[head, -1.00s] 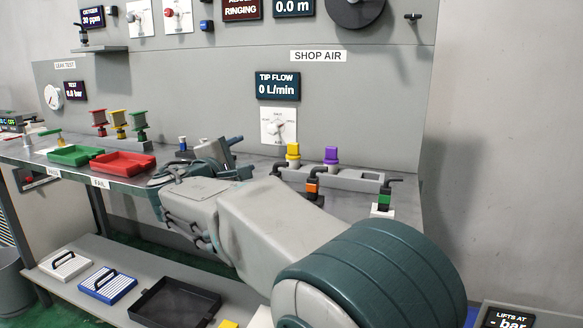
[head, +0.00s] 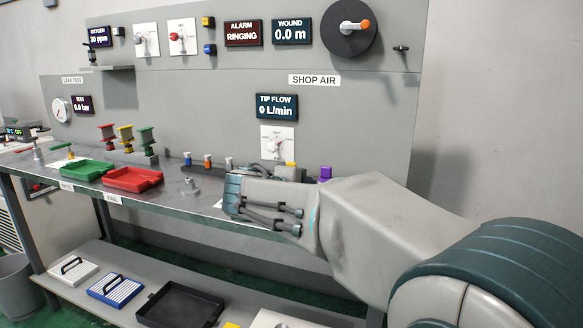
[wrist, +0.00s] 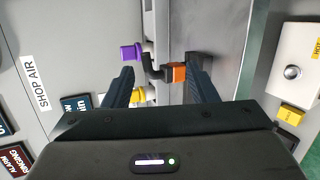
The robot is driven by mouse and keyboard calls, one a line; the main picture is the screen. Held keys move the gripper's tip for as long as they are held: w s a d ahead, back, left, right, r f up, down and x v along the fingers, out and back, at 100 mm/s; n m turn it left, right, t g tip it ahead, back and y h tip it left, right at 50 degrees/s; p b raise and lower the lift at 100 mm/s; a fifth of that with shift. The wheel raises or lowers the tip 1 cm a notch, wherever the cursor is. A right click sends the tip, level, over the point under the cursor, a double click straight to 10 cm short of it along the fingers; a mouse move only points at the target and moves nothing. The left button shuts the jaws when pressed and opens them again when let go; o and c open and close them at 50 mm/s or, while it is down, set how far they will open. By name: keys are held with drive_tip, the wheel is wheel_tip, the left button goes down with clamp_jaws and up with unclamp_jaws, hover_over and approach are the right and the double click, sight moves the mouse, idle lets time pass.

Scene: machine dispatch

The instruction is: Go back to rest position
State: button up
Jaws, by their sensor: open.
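My gripper (wrist: 159,82) shows in the wrist view with its two dark fingers apart. Nothing is clearly held. A black-and-orange fitting (wrist: 176,72) shows beside the right finger; I cannot tell if they touch. A purple knob (wrist: 130,52) and a yellow knob (wrist: 138,96) show near the left finger, toward the wall. In the head view my arm crosses the right of the bench. My wrist covers the fingers and most of the rack there, leaving the tops of the purple knob (head: 325,173) and the yellow knob (head: 291,164) in sight.
The bench holds a green tray (head: 87,171) and a red tray (head: 132,180) at left. Small coloured fittings (head: 207,161) stand near the wall panel. A lower shelf (head: 100,258) carries a black tray (head: 180,305). Open floor shows beneath the bench.

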drive_tip(key=s+d+r+m+g+y+p, duration=0.2)
drive_tip(key=s+d+m+g+p, duration=0.35)
drive_tip(key=s+d+p, duration=0.45)
drive_tip(key=s+d+r+m+g+y+p, duration=0.1)
drive_tip(key=s+m+g+y+p, duration=0.2)
drive_tip(key=s, duration=1.4)
drive_tip(key=m+y+p, duration=0.2)
drive_tip(key=m+p, duration=0.3)
drive_tip(key=p, duration=0.2)
drive_tip(key=shift+s+d, duration=0.25)
drive_tip(key=shift+d, duration=0.1)
